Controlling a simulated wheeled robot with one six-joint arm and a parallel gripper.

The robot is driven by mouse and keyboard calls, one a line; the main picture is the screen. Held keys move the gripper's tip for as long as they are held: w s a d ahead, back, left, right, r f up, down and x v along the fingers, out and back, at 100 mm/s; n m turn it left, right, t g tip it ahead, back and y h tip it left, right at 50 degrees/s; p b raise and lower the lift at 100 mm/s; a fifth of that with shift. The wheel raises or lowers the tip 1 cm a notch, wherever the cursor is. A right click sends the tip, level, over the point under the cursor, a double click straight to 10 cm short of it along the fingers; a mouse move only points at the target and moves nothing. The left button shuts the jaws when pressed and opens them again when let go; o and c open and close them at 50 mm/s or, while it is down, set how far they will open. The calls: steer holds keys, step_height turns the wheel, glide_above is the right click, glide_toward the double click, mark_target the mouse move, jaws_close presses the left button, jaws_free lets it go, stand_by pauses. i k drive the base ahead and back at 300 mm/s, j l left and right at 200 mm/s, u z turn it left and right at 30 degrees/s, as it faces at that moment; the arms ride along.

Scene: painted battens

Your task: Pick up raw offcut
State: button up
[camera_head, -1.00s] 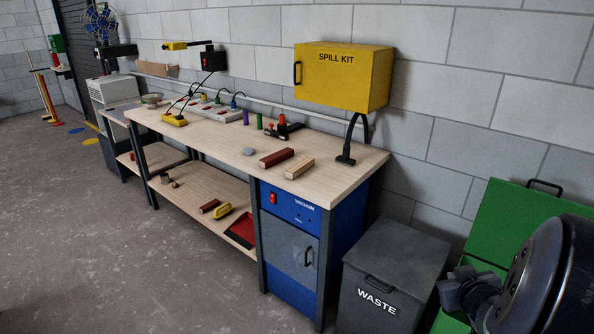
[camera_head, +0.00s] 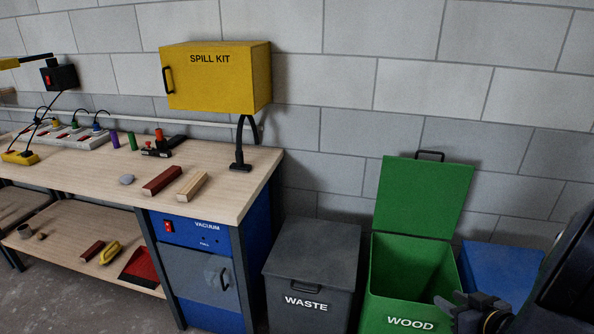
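The raw offcut (camera_head: 193,185), a short bare pale wood block, lies on the bench top near its right front corner. A dark red painted batten (camera_head: 162,180) lies just left of it, roughly parallel, with a small gap between them. My gripper (camera_head: 446,308) is at the lower right, in front of the green wood bin and well away from the offcut. It is small and dark here, and I cannot tell how its fingers stand.
The workbench (camera_head: 236,195) holds a grey stone-like lump (camera_head: 127,179), a black clamp-like tool (camera_head: 165,147) and a power strip. A yellow spill kit box (camera_head: 215,78) hangs above. A shut waste bin (camera_head: 312,250), an open wood bin (camera_head: 410,260) and a blue bin (camera_head: 500,262) stand right.

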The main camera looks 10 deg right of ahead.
mark_target(196, 182)
steer(key=i+j+z, duration=0.15)
steer(key=j, duration=0.2)
steer(key=i+j+z, duration=0.15)
steer(key=j, duration=0.25)
steer(key=i+j+z, duration=0.2)
steer(key=j, duration=0.2)
steer(key=i+j+z, duration=0.15)
steer(key=j, duration=0.25)
steer(key=j+z, duration=0.15)
steer(key=j, duration=0.3)
steer(key=i+j, duration=0.1)
steer(key=j, duration=0.4)
steer(key=i+j, duration=0.15)
steer(key=j, duration=0.35)
steer(key=i+j, duration=0.1)
steer(key=j, duration=0.45)
steer(key=i+j+z, duration=0.1)
steer(key=j, duration=0.4)
steer(key=i+j, duration=0.1)
steer(key=j, duration=0.4)
steer(key=i+j, duration=0.1)
steer(key=j, duration=0.45)
